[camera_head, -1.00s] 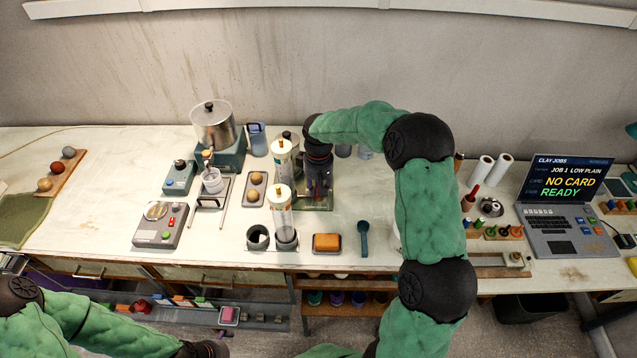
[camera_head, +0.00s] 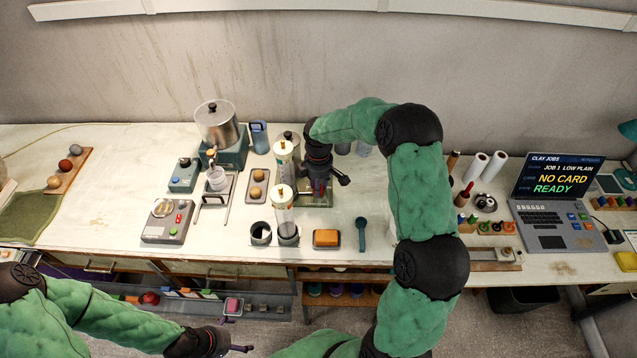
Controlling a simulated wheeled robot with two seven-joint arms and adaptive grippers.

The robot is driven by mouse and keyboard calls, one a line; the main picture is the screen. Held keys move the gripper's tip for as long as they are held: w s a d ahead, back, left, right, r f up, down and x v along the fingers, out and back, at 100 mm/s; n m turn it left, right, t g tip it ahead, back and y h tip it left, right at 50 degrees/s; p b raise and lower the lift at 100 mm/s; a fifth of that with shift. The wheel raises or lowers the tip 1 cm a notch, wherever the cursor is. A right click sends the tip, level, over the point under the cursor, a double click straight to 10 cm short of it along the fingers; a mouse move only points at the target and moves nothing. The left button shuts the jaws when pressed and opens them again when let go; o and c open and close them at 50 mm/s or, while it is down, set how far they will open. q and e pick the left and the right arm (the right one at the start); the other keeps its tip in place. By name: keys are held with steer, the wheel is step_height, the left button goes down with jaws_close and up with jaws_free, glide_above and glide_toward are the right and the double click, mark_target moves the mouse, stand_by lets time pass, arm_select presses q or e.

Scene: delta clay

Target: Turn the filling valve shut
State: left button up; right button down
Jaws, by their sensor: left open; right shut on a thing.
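My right gripper (camera_head: 322,184) points down just right of these cylinders, over a greenish plate. It is shut on a small part with some red, mostly hidden by the fingers; I cannot tell whether it is the filling valve. My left gripper (camera_head: 238,348) is open and empty, below the table's front edge.
The laptop (camera_head: 555,205) at the right shows NO CARD and READY. The table's left part is mostly clear.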

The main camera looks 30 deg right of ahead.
steer(key=shift+n, duration=0.5)
steer(key=c, duration=0.9)
jaws_free()
step_height(320, 180, up, 12)
steer(key=shift+f, duration=0.1)
